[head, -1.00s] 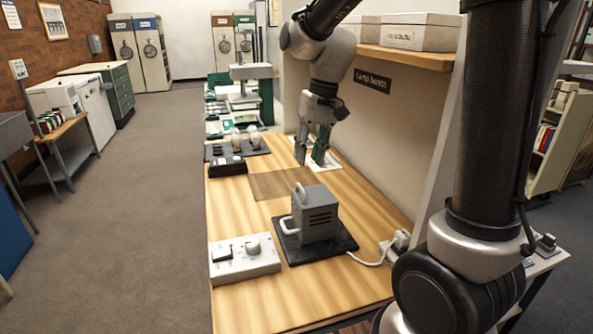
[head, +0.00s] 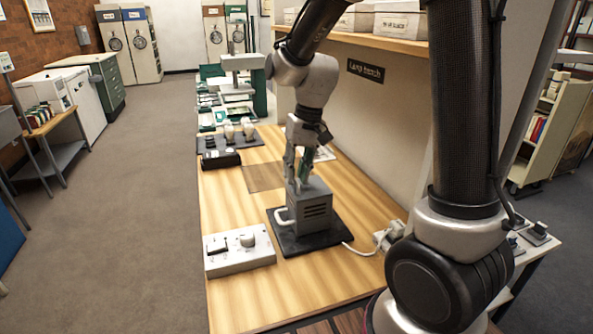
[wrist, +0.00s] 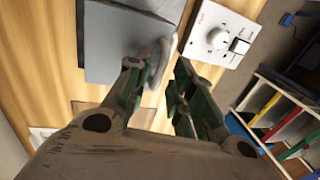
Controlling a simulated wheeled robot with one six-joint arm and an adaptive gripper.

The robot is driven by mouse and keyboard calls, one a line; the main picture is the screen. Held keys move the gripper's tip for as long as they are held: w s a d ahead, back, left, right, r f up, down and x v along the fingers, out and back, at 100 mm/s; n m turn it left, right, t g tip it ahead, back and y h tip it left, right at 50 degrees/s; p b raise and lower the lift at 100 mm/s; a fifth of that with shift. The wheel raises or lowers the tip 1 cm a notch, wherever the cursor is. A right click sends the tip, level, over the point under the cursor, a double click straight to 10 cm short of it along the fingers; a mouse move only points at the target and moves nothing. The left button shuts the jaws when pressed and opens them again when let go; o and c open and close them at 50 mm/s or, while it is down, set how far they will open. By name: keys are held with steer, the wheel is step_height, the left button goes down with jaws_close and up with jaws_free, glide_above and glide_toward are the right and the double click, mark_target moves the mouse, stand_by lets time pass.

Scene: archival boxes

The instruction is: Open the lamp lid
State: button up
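The lamp housing (head: 314,212) is a grey box with side vents, standing on a black base (head: 296,243) on the bench. Its lid looks shut; its edges cannot be made out. A pale curved handle (head: 284,224) sticks out from the housing's left side. My gripper (head: 297,176) points down just above and behind the housing's top and covers part of it. In the wrist view my gripper (wrist: 158,76) is open. The handle (wrist: 161,62) shows between and just beyond the fingertips, nearer the left finger, beside the grey housing (wrist: 115,42). Contact cannot be told.
A white control box (head: 240,252) with a knob and switch stands left of the lamp. A cable runs right to a socket block (head: 388,236). Bulbs on a dark tray (head: 230,143) and a black block (head: 221,159) lie farther back. A shelf (head: 370,47) overhangs the bench.

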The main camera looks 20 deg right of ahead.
mark_target(311, 186)
jaws_close()
steer(key=d, duration=0.1)
steer(key=d+r, duration=0.1)
steer(key=d, duration=0.2)
steer(key=shift+s+r, duration=0.1)
steer(key=shift+r, duration=0.3)
steer(key=shift+a, duration=0.1)
steer(key=shift+f, duration=0.1)
